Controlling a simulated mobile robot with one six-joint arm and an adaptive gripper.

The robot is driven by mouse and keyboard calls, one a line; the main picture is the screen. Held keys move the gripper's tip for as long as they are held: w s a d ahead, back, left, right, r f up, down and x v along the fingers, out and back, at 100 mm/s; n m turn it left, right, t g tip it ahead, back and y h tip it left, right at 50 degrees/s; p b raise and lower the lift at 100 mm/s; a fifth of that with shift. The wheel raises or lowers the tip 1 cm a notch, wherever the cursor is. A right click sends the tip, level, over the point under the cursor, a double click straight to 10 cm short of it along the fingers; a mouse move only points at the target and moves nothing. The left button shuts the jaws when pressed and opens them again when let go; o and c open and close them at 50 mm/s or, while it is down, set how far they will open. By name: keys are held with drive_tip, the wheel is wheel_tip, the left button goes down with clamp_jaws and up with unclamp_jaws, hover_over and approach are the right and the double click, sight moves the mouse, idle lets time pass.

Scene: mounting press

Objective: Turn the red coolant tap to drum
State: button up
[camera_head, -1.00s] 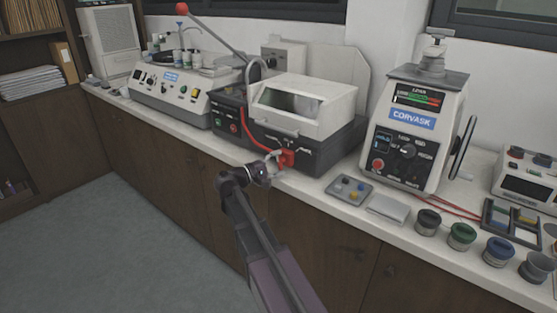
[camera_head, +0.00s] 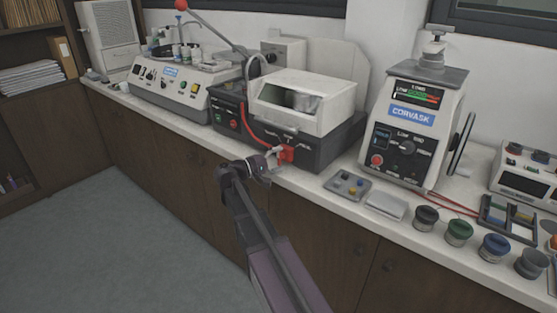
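The red coolant tap (camera_head: 287,153) is on the front face of the dark-based cutting machine (camera_head: 318,151) with the white hood. A red hose (camera_head: 256,142) runs to it from the left. My gripper (camera_head: 276,160) is just left of and in front of the tap, with its fingers close to it. Whether the fingers touch the tap cannot be told at this size. The finger gap is too small to make out, and the tap's markings cannot be read.
The mounting press (camera_head: 411,128) stands to the right on the white counter (camera_head: 330,204). A grey tray (camera_head: 348,187) and a pale flat box (camera_head: 386,206) lie before it, with several jars farther right. A polishing machine (camera_head: 168,92) stands left. Floor space before the cabinets is free.

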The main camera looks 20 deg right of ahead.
drive_tip(key=shift+a, duration=0.1)
idle(0.3)
drive_tip(key=a, duration=1.1)
drive_tip(key=shift+s+a, duration=0.4)
drive_tip(key=shift+s, duration=0.05)
drive_tip(key=s+d+f+g+y, duration=0.1)
drive_tip(key=s+d+f+y, duration=0.1)
drive_tip(key=s+f+y, duration=0.9)
drive_tip(key=s+a+f+y, duration=0.6)
drive_tip(key=s+a+f, duration=0.1)
drive_tip(key=f, duration=0.1)
wheel_tip(320, 180, up, 20)
drive_tip(key=y+p, duration=0.1)
drive_tip(key=p, duration=1.8)
drive_tip(key=shift+a+m+g+p, duration=0.3)
drive_tip(key=shift+a+m, duration=0.1)
drive_tip(key=shift+a, duration=0.05)
